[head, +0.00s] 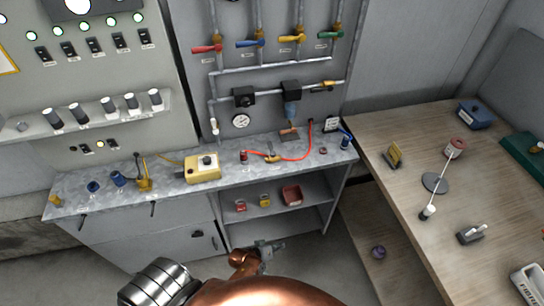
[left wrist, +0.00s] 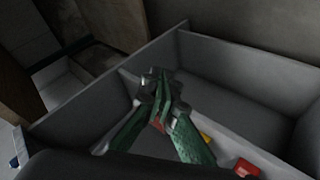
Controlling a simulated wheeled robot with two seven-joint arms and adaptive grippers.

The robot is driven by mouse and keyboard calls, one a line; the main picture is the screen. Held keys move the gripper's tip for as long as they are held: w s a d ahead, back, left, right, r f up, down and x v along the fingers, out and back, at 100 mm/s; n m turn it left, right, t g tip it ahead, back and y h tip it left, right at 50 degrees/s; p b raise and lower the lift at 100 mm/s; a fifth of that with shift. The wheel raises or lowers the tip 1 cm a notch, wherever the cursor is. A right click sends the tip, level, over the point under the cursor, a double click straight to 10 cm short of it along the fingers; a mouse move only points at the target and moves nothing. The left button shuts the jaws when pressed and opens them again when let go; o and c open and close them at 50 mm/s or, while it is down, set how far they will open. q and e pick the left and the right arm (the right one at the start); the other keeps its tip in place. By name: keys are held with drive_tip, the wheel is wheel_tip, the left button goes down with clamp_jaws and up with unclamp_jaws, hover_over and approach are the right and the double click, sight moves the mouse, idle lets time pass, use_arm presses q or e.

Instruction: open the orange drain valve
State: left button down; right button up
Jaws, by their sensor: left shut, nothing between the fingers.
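I cannot tell for sure which fitting is the orange drain valve. A small orange-yellow lever (head: 322,88) sits at the right end of the lower wall pipe. Another orange-yellow valve-like piece (head: 270,156) lies on the grey bench beside a red hose. My left gripper (head: 270,246) is low in front of the bench's open shelves, well below both and apart from them. In the left wrist view its green fingers (left wrist: 157,98) are together with nothing between them. Neither orange-yellow piece can be made out in that view. My right gripper is not in view.
The grey bench (head: 120,200) carries a yellow control box (head: 203,168) and small fittings. Red, blue, yellow and green levers line the upper pipes. Shelves under the bench hold a red bin (head: 292,195). A wooden table (head: 400,185) stands to the right. Open floor lies in front.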

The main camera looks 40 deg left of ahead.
use_arm(q)
drive_tip(key=w+r+n+t+y+p, duration=0.1)
drive_tip(key=w+r+n+t+p, duration=0.2)
drive_tip(key=w+r, duration=0.55)
drive_tip(key=w+r+n+t+p, duration=0.1)
drive_tip(key=w+r+n+t, duration=0.3)
drive_tip(key=r, duration=0.7)
drive_tip(key=w+a+r+n+g+y+p, duration=0.1)
drive_tip(key=w+a+r+n+y+p, duration=0.25)
drive_tip(key=r+n, duration=0.4)
drive_tip(key=w+a+r+n+y+p, duration=0.2)
drive_tip(key=a+r+n+y, duration=0.25)
drive_tip(key=r+n, duration=0.35)
drive_tip(key=w+a+r+n+g+y+p, duration=0.1)
drive_tip(key=w+a+r+n+y+p, duration=0.25)
drive_tip(key=r+n, duration=0.4)
drive_tip(key=f+n+g, duration=0.1)
drive_tip(key=f+n, duration=0.1)
drive_tip(key=n, duration=0.1)
drive_tip(key=f+n+g, duration=0.2)
drive_tip(key=f+n, duration=0.1)
drive_tip(key=s+f+n+g+y, duration=0.1)
drive_tip(key=f+n+g, duration=0.1)
drive_tip(key=n, duration=0.1)
drive_tip(key=shift+s+d+f+n, duration=0.1)
drive_tip(key=shift+d+f+n, duration=0.2)
drive_tip(key=shift+d, duration=0.05)
